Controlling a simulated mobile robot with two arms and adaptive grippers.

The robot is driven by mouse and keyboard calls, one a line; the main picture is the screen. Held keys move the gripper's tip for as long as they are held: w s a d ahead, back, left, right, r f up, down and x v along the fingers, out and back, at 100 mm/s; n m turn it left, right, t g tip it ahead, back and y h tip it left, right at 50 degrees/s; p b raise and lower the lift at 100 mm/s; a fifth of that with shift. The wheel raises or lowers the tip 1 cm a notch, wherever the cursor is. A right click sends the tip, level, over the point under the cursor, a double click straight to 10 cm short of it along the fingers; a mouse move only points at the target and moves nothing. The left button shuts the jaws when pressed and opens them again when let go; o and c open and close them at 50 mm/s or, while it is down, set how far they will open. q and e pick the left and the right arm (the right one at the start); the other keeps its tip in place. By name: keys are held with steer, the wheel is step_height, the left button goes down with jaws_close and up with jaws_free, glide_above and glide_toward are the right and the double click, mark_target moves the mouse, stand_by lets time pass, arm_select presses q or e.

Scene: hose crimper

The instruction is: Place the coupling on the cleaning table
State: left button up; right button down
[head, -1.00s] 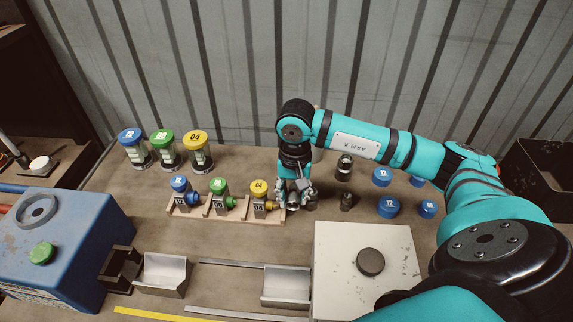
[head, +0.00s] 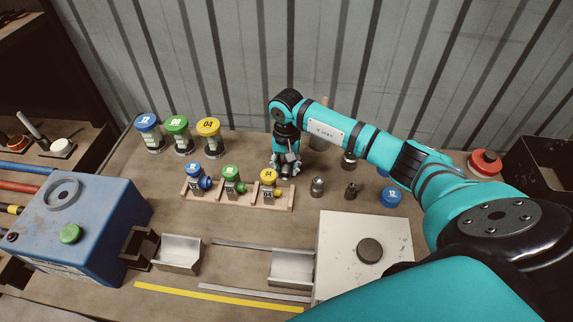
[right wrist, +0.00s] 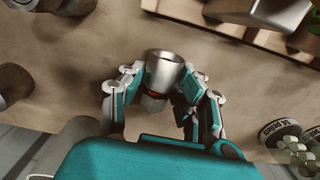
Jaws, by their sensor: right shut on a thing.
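My right gripper (head: 285,168) is above the back of the workbench, just behind the right end of the wooden rack. In the right wrist view its fingers (right wrist: 163,100) are shut around a silver, cup-shaped metal coupling (right wrist: 165,70). The coupling's open end faces the camera, and a small red spot shows below its rim. In the head view the coupling is mostly hidden by the fingers. My left gripper is not in view. I cannot tell which surface is the cleaning table.
Other metal fittings (head: 317,187) stand right of the gripper. The wooden rack (head: 222,200) holds several coloured-top parts; three jars (head: 178,133) stand behind it. A white box (head: 335,270), metal trays (head: 180,250) and a blue machine (head: 110,215) are nearer. The bench between rack and trays is clear.

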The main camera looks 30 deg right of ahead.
steer(key=shift+f, duration=0.1)
steer(key=c, duration=1.4)
jaws_free()
steer(key=shift+f+b, duration=0.1)
steer(key=shift+b, duration=0.2)
steer(key=o, duration=0.5)
steer(key=shift+c, duration=0.2)
steer(key=shift+r+p, duration=0.25)
steer(key=shift+p, duration=0.05)
steer(key=shift+r, duration=0.25)
step_height(320, 180, up, 12)
steer(key=b, duration=0.4)
steer(key=shift+f, duration=0.25)
